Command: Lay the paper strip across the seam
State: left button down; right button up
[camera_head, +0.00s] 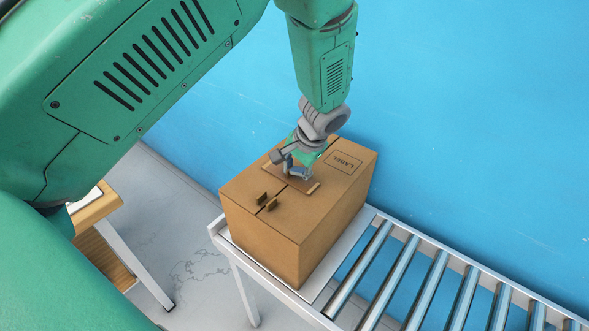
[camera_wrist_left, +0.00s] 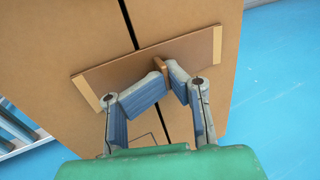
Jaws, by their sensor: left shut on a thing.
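The brown paper strip (camera_head: 301,185), with pale ends and a small raised tab (camera_wrist_left: 161,67) in its middle, is at the top of a cardboard box (camera_head: 305,225). The seam (camera_wrist_left: 127,24) is a dark line along the box top. The strip (camera_wrist_left: 112,76) crosses over it, with the seam showing on both sides. My left gripper (camera_wrist_left: 168,76) is shut on the strip's tab; in the head view the gripper (camera_head: 296,172) is over the box top. Whether the strip touches the cardboard or hovers just above it, I cannot tell. My right gripper is not in view.
A printed label (camera_head: 345,162) is farther back. The box stands at the left end of a roller conveyor (camera_head: 420,280), beside a blue wall (camera_head: 470,110). A wooden-topped table (camera_head: 95,210) is at left.

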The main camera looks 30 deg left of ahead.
aim_at(301, 180)
pick_arm(q)
jog(key=c, duration=1.4)
grip_release()
jog(key=shift+d, duration=0.4)
jog(key=shift+d+r, duration=0.2)
jog(key=shift+d, duration=0.35)
jog(key=shift+a+r, duration=0.15)
jog(key=shift+a, duration=0.05)
jog(key=v, duration=0.3)
jog(key=a+v, duration=0.1)
jog(key=v, duration=0.1)
jog(key=shift+d+r, duration=0.15)
jog(key=shift+r, duration=0.25)
jog(key=shift+v, duration=2.75)
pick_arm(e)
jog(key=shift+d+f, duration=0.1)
